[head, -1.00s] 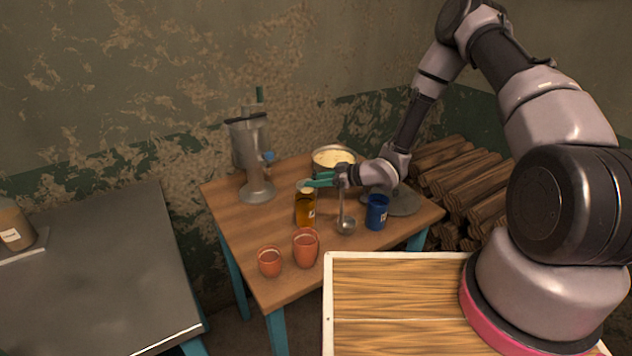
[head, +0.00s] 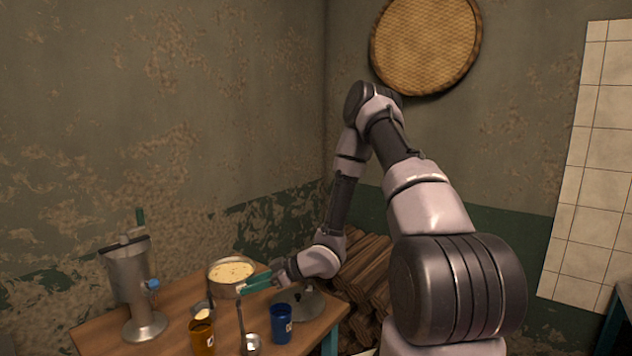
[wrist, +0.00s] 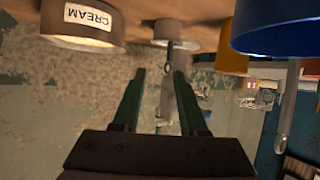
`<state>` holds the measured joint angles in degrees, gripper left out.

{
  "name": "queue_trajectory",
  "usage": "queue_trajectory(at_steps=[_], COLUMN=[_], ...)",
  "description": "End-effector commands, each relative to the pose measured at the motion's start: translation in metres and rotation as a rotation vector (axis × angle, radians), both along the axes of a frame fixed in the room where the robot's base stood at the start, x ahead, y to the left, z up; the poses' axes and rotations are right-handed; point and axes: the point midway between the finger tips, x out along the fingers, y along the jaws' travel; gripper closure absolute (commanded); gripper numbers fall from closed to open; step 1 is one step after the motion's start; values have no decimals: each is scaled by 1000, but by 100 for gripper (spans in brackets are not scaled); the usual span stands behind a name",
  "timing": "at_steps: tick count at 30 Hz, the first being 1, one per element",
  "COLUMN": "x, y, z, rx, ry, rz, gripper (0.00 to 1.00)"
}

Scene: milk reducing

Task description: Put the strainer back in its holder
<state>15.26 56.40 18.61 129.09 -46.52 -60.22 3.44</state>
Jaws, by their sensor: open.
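My gripper (head: 256,285) has green fingers and points left above the table, near the cream pan. The wrist view shows its fingers (wrist: 159,76) open and apart, with nothing held. A long-handled metal utensil (head: 251,345) stands upright in front of the gripper, left of the blue cup; I cannot tell whether it is the strainer or a ladle. A pale rod with a rounded end (wrist: 283,110) hangs below the blue cup in the upside-down wrist view. A small dark loop (wrist: 180,57) shows beyond the fingertips by a grey vessel (wrist: 175,30). No holder is clearly identifiable.
A pan of cream (head: 231,288) stands beyond my gripper; its CREAM label (wrist: 88,17) shows. Around are a blue cup (head: 281,332), an amber jar (head: 202,340), a small pale-topped pot (head: 201,312) and a metal separator (head: 130,275). Stacked logs (head: 368,265) lie right of the table.

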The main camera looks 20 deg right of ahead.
Motion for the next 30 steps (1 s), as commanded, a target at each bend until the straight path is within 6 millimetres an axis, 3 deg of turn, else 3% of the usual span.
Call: queue_trajectory(at_steps=[7,14,17,23,30], x=[49,53,40,-13,-108], y=[-67,-135,-159,-191,-196], z=[69,164,208,288,358], rx=[-284,-446,-467,-421,-228], ry=[29,92,132,239,428], rz=[-239,-554,-698,-964,-1191], gripper=[57,57,57,57,57])
